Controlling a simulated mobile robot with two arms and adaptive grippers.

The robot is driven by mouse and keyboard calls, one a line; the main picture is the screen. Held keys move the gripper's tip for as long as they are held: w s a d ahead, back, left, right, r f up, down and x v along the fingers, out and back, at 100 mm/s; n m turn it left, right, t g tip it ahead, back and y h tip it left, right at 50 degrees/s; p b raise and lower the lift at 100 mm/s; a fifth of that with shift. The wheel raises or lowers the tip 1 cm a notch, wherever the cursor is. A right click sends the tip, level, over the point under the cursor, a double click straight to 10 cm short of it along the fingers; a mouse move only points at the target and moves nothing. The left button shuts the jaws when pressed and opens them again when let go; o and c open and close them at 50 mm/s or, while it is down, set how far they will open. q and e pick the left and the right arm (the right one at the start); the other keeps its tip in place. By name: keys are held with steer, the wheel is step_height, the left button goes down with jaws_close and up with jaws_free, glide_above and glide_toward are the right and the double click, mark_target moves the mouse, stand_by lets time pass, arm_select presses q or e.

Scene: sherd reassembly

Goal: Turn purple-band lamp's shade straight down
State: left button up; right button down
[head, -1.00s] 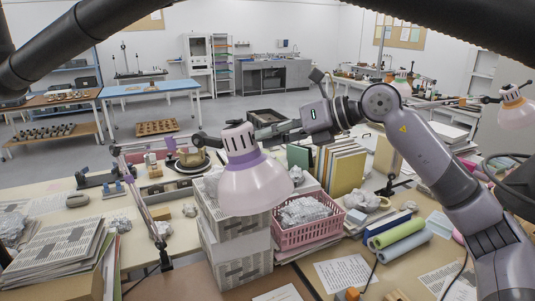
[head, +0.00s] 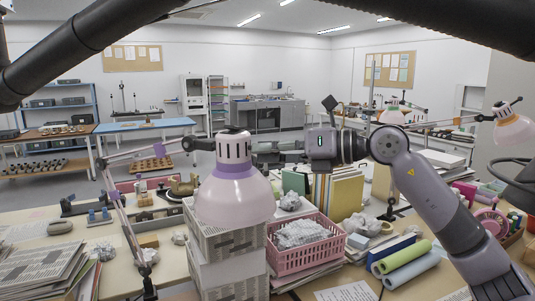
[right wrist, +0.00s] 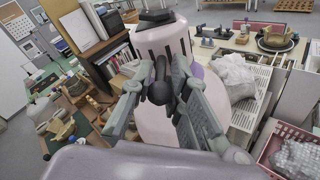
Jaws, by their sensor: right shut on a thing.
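The purple-band lamp's shade (head: 234,197) is pale pink with a purple band under a slotted white neck and a dark cap. It hangs from a jointed arm coming from the left, its opening facing almost straight down in the head view. My right gripper (head: 262,153) reaches in from the right at the neck, shut on the lamp head. In the right wrist view its fingers (right wrist: 158,92) close around a dark knob (right wrist: 159,91) at the side of the shade's neck (right wrist: 165,45). The exact contact is partly hidden. My left gripper is out of view.
Printed-paper-covered boxes (head: 225,246) stand right under the shade. A pink basket (head: 305,254) with crumpled wrap stands to their right, folders (head: 340,193) behind it. Other lamps hang at the right (head: 513,129) and further back (head: 391,115). Rolled sheets (head: 405,258) lie front right.

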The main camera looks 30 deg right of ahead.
steer(key=shift+f, duration=0.15)
steer(key=c, duration=1.7)
jaws_free()
steer(key=v, duration=1.2)
